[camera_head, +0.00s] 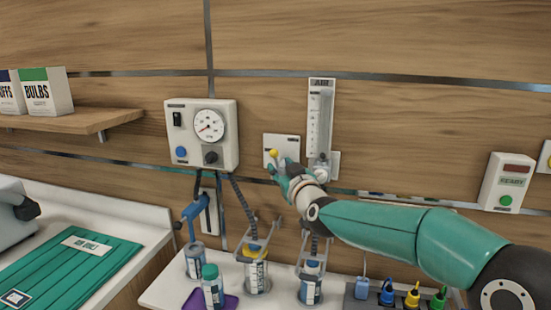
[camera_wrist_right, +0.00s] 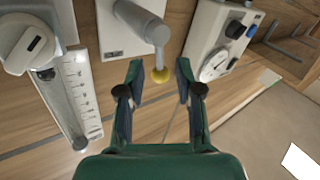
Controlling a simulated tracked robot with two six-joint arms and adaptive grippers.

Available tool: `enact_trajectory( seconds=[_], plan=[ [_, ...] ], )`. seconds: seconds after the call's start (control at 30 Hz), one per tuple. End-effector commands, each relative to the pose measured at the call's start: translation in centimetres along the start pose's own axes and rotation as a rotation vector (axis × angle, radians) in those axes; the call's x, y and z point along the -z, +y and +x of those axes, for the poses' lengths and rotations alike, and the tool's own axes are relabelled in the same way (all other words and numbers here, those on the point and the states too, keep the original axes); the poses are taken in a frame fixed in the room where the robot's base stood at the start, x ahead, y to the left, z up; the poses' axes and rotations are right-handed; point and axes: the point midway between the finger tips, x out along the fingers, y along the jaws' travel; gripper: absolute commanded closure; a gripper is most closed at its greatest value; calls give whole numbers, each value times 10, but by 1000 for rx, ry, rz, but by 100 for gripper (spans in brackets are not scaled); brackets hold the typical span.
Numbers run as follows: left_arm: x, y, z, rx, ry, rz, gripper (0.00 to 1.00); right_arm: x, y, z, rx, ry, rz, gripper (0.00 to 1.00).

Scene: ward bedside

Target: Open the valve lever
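The valve lever is a grey arm with a yellow ball tip (camera_head: 273,153) on a white wall plate (camera_head: 281,142). My right gripper (camera_head: 279,174) is at the lever, just below the tip in the head view. Its green fingers (camera_wrist_right: 159,68) are open, with gaps on both sides of the tip; no contact shows. The gripper hides part of the lever in the head view. My left gripper is not in view.
A flowmeter labelled AIR (camera_head: 320,115) is close right of the lever. A gauge box (camera_head: 203,135) is on the left. Below are several bottles, including a yellow-topped one (camera_head: 256,275), on a white counter (camera_head: 165,292). A control box (camera_head: 505,182) is at right.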

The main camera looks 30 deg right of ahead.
Motion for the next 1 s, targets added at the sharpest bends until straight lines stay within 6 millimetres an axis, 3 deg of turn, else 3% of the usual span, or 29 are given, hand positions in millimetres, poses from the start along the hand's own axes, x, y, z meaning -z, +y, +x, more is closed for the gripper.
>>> enact_trajectory(
  seconds=[0.1,0.3,0.67,0.87,1.0],
  plan=[
    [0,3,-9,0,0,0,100,1,0,22,0,-2,-1,65],
    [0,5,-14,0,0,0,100,0,0,40,1,-2,-1,65],
    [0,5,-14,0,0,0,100,0,-2,44,2,0,0,65],
    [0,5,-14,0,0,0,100,0,-2,44,2,0,0,98],
    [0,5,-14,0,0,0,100,0,-2,44,2,0,0,100]
  ],
)
